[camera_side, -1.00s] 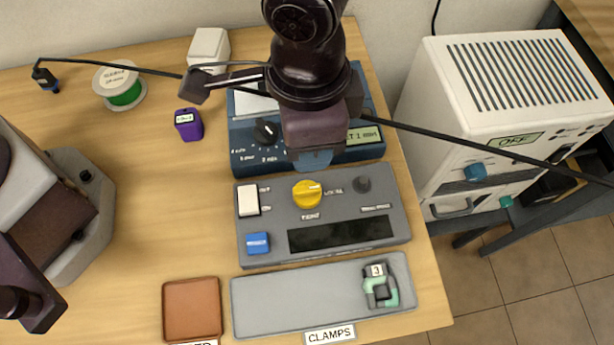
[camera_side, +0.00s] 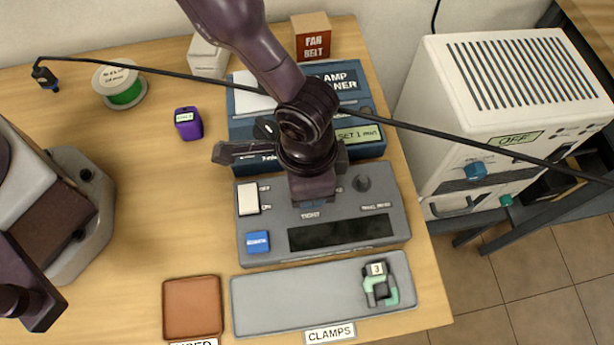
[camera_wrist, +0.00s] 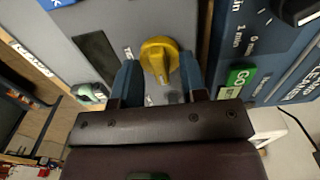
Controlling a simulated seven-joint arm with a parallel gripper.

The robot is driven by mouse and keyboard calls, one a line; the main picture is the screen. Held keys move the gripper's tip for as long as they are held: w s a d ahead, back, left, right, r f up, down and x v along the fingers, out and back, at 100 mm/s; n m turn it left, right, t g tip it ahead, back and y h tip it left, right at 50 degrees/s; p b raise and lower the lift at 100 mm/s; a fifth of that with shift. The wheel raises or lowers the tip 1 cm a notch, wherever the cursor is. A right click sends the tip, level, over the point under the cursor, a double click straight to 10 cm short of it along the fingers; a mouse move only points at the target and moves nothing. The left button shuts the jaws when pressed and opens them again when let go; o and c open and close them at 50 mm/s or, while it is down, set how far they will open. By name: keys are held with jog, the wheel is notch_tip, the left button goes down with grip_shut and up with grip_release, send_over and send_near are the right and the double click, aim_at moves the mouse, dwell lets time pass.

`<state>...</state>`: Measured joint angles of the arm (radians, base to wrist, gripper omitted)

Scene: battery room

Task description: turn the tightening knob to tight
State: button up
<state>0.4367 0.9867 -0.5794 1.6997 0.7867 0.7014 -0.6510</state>
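The yellow tightening knob (camera_wrist: 158,58) shows in the wrist view on the grey panel, with a pale pointer mark on top. In the side view my gripper (camera_side: 312,198) covers the knob; the word TIGHT shows on the panel (camera_side: 390,228) just below. In the wrist view the two blue fingers of my gripper (camera_wrist: 159,68) stand apart, one on each side of the knob. They look open around it; I cannot tell whether either touches it.
On the panel are a white switch (camera_side: 248,199), a blue button (camera_side: 257,242) and a dark display (camera_side: 338,234). Behind is the blue cleaner (camera_side: 240,130); in front, a grey clamp tray (camera_side: 290,305) with a green clamp (camera_side: 380,287). A thin cable crosses the side view.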

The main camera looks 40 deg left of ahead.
jog(key=shift+c, duration=0.2)
grip_shut()
jog(key=shift+m, duration=0.3)
jog(key=m, duration=0.3)
jog(key=shift+m, duration=0.3)
jog(key=m, duration=0.4)
jog(key=shift+m, duration=0.3)
jog(key=m, duration=0.4)
jog(key=shift+a+m, duration=0.1)
jog(key=shift+m, duration=2)
